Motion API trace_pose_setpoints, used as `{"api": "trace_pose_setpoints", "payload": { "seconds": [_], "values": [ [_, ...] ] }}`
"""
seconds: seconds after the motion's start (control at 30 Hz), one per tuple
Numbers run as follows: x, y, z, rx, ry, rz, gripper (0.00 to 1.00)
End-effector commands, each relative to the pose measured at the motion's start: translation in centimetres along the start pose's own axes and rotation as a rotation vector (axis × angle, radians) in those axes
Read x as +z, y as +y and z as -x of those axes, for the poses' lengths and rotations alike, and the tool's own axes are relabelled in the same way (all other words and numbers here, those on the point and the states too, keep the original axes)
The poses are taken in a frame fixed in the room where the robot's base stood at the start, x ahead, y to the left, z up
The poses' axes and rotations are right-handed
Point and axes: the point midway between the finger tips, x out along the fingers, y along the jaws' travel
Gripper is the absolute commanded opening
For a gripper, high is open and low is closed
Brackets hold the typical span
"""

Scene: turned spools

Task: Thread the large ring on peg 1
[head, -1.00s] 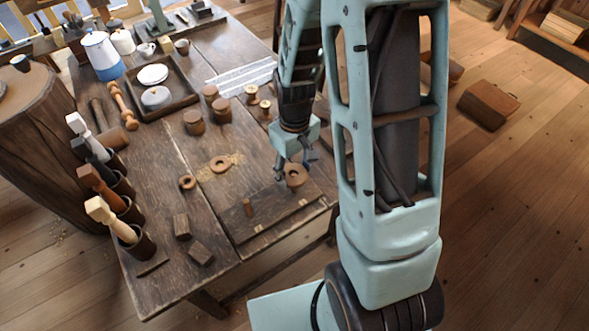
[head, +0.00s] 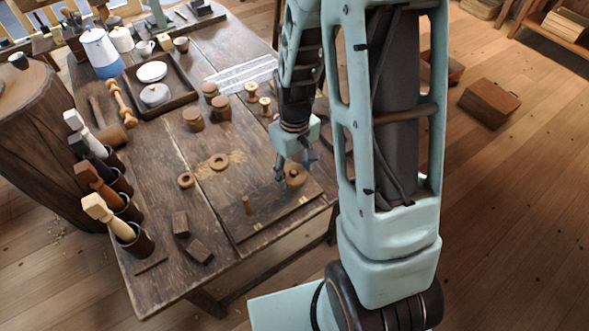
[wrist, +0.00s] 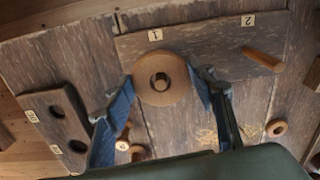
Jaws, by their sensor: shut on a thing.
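The large ring (wrist: 148,93) is a flat brown disc with a central hole, and it also shows in the head view (head: 298,182). My gripper (wrist: 168,88) is shut on it, with a blue finger on each side; it is over the pegboard in the head view (head: 290,172). A lighter round shape shows inside the hole, near the label 1; it looks like the top of peg 1. I cannot tell whether the ring is above it or around it. Peg 2 (wrist: 263,60) stands bare beside label 2, also in the head view (head: 247,204).
The pegboard (head: 262,222) lies near the table's front edge. Turned spools (head: 193,120) stand behind. A board with holes (wrist: 50,112) is at the left in the wrist view.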

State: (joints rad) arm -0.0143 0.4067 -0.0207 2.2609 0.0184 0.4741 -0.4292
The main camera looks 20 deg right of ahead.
Motion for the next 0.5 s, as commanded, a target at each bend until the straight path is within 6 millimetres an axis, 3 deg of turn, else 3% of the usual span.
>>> {"api": "trace_pose_setpoints", "payload": {
  "seconds": [0.33,0.37,0.5],
  "values": [
    [-0.01,0.01,-0.04,0.0,0.0,0.0,0.28],
    [-0.01,0.01,-0.04,0.0,0.0,0.0,0.52],
    [0.0,0.01,-0.04,0.0,0.0,0.0,0.68]
  ]
}}
